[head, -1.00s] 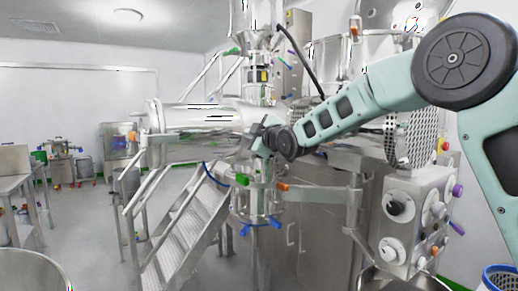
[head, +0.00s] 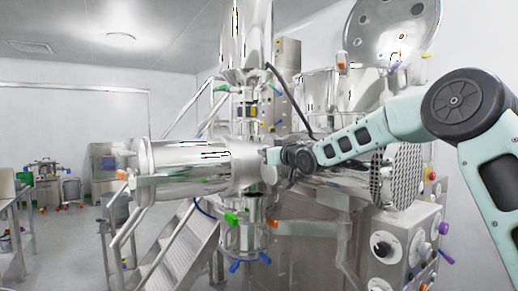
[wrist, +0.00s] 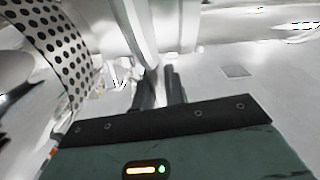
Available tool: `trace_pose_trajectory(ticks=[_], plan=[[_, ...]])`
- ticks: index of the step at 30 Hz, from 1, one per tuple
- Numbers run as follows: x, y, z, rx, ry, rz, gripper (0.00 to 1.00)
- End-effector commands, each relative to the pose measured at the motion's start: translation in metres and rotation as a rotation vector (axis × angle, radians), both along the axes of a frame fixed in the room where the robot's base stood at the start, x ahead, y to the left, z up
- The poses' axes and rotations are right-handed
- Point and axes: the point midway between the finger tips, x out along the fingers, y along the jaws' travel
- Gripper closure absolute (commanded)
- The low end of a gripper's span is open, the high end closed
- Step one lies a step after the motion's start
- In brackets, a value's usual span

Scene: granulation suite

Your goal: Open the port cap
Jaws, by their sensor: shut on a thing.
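My gripper (head: 266,155) is at the right end of the large horizontal steel cylinder (head: 195,165) in the head view. In the wrist view its two dark fingers (wrist: 161,85) stand close together, shut at the lower end of a pale, curved metal piece (wrist: 140,28). I take this piece to be the port cap, but its full outline does not show. The contact is small and washed out, and my wrist hides the cap in the head view. I cannot tell how far the cap is turned or opened.
A perforated drum (head: 402,175) is close right of my forearm, and shows at left in the wrist view (wrist: 50,40). A control panel with knobs (head: 392,247) stands below it. A round steel lid (head: 392,28) is above. Steps (head: 175,250) are lower left. Open floor lies further left.

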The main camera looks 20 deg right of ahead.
Motion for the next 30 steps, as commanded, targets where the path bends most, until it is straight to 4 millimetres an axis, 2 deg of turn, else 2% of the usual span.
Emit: trace_pose_trajectory(ticks=[3, 10, 28, 29, 30], plan=[[0.003, -0.011, 0.002, 0.067, 0.024, -0.002, 1.00], [0.007, -0.021, 0.000, 0.152, 0.051, -0.001, 1.00], [0.008, -0.024, -0.002, 0.185, 0.062, 0.000, 1.00], [0.008, -0.024, -0.002, 0.185, 0.062, 0.000, 0.79], [0.008, -0.024, -0.002, 0.184, 0.062, 0.000, 0.68]])
